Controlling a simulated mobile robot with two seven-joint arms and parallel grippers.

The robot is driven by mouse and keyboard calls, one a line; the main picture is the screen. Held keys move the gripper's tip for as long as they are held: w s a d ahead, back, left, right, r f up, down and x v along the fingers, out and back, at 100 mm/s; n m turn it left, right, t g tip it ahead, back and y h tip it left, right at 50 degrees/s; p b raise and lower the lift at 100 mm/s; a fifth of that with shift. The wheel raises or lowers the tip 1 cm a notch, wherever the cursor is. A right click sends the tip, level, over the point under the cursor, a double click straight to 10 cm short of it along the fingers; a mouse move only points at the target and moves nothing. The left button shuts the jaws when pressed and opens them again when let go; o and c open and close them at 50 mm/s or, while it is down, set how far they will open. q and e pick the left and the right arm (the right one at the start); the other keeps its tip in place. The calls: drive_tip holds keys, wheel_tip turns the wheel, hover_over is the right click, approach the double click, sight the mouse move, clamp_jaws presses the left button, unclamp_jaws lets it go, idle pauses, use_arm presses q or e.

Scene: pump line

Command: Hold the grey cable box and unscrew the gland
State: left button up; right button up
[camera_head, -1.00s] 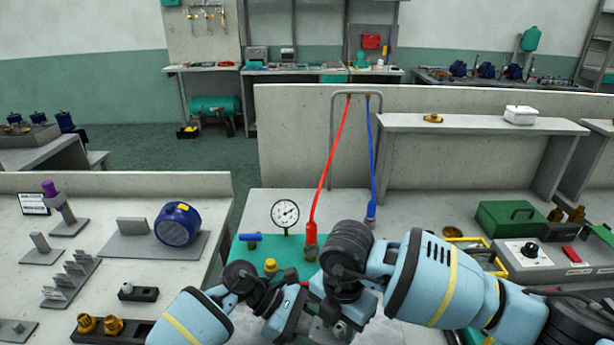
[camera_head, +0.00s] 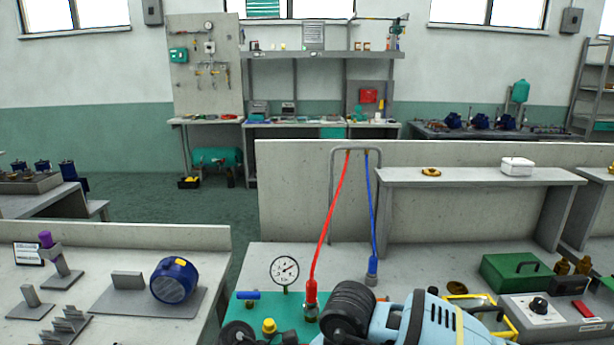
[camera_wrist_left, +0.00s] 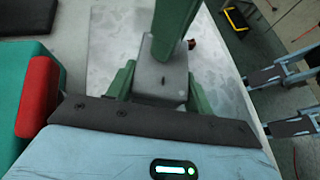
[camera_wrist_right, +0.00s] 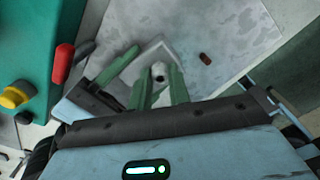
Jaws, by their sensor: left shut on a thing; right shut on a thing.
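The grey cable box (camera_wrist_left: 152,74) is in the left wrist view between the green fingers of my left gripper (camera_wrist_left: 160,82), which is shut on it. A green finger of my other gripper crosses in front of the box from above and hides part of it. In the right wrist view my right gripper (camera_wrist_right: 160,80) has its fingers shut on a small pale round part, seemingly the gland (camera_wrist_right: 159,72), at the box. The thread of the gland is hidden. In the head view both grippers are below the picture edge.
A teal panel (camera_head: 248,313) with a gauge (camera_head: 284,271) and a red hose end (camera_head: 311,296) stands close by. A green case (camera_head: 515,272) and a grey control box (camera_head: 545,312) are at right. A small brown piece (camera_wrist_right: 205,58) lies on the pale surface.

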drive_tip(key=n, duration=1)
drive_tip(key=shift+n, duration=0.4)
drive_tip(key=n, duration=0.7)
drive_tip(key=shift+r+n, duration=0.1)
drive_tip(key=shift+n, duration=0.3)
drive_tip(key=n, duration=1.1)
